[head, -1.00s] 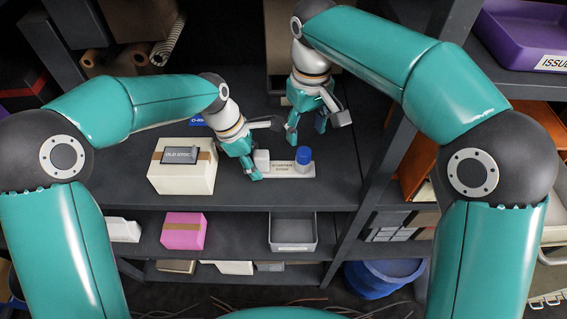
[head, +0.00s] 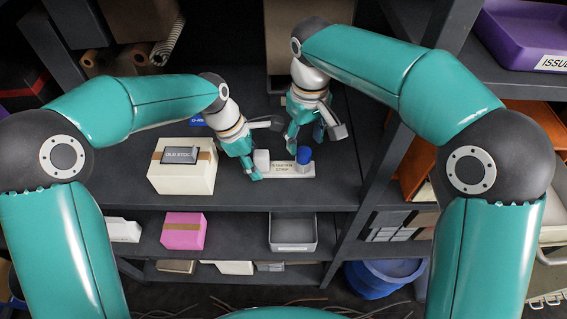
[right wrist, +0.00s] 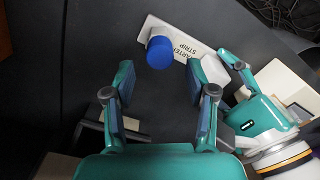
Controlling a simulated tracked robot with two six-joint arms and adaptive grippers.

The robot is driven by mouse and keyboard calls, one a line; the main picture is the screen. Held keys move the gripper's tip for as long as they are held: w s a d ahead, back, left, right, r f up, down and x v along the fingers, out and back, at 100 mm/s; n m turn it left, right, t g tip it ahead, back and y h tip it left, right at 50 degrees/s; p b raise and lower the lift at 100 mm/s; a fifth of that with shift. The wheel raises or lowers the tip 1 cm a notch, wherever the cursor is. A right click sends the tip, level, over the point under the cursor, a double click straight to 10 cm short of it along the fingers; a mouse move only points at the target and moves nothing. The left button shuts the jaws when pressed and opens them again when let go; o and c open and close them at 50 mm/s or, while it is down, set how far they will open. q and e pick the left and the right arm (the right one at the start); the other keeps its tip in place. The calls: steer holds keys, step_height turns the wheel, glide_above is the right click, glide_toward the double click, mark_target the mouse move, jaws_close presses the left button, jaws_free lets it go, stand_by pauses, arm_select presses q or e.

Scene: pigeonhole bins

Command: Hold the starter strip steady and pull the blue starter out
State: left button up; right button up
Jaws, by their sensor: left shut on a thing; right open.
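The white starter strip (head: 287,171) lies on the middle shelf, with a label reading STARTER STRIP. The blue starter (head: 304,155) stands upright at its right end; in the right wrist view the starter (right wrist: 160,52) shows beyond and between my right fingers. My left gripper (head: 257,172) is shut on the strip's left end, by a white block (head: 262,160). My right gripper (head: 311,143) is open and empty, just behind and above the starter. In the right wrist view its fingers (right wrist: 160,85) are spread wide and do not touch the starter.
A cream box (head: 183,178) with an OLD STOCK label stands left of my left gripper. A shelf upright (head: 375,165) rises to the right. The shelf in front of the strip is clear. A pink box (head: 184,231) and a grey bin (head: 293,232) sit on the shelf below.

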mark_target(304, 151)
steer(key=shift+f, duration=1.5)
arm_select(q)
steer(key=shift+d+r, duration=0.1)
arm_select(e)
steer(key=shift+s+d+f, duration=0.1)
steer(key=shift+f, duration=0.45)
jaws_close()
steer(key=shift+r, duration=0.3)
steer(key=shift+r, duration=0.5)
steer(key=shift+r, duration=0.15)
